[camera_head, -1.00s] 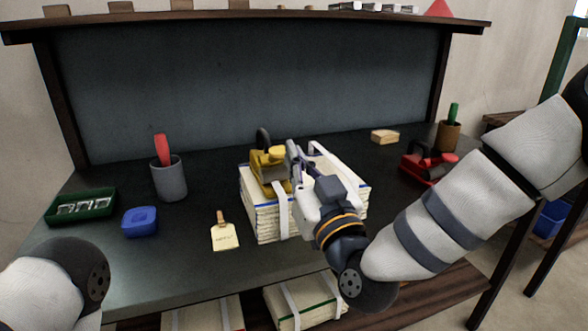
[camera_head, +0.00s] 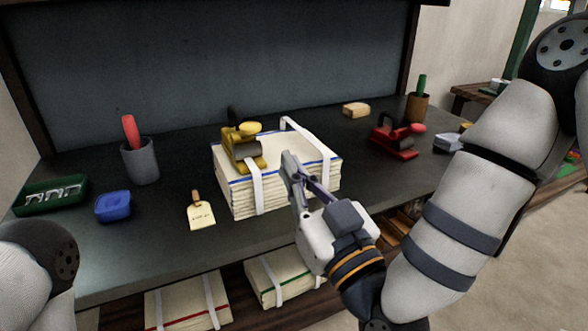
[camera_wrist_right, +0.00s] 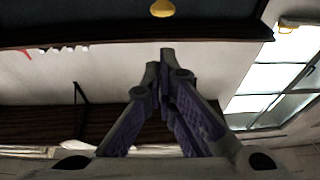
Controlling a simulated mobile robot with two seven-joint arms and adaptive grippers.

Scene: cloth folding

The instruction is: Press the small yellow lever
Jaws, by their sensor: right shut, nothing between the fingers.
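A yellow strapping tool (camera_head: 240,150) sits on a strapped stack of paper (camera_head: 290,180) in the head view. It has a small yellow lever (camera_head: 250,127) with a rounded end at its upper right, and a dark curved handle behind. My right gripper (camera_head: 289,163) is shut and empty, in front of the stack's right part, to the right of the tool and apart from the lever. In the right wrist view, the shut fingers (camera_wrist_right: 167,62) point up the picture, and a yellow rounded piece (camera_wrist_right: 162,8) shows at the top edge. My left gripper is out of view; only my left arm shows.
A red tool (camera_head: 396,138) stands to the right on the dark table (camera_head: 130,240). More strapped bundles (camera_head: 187,304) sit on the shelf below.

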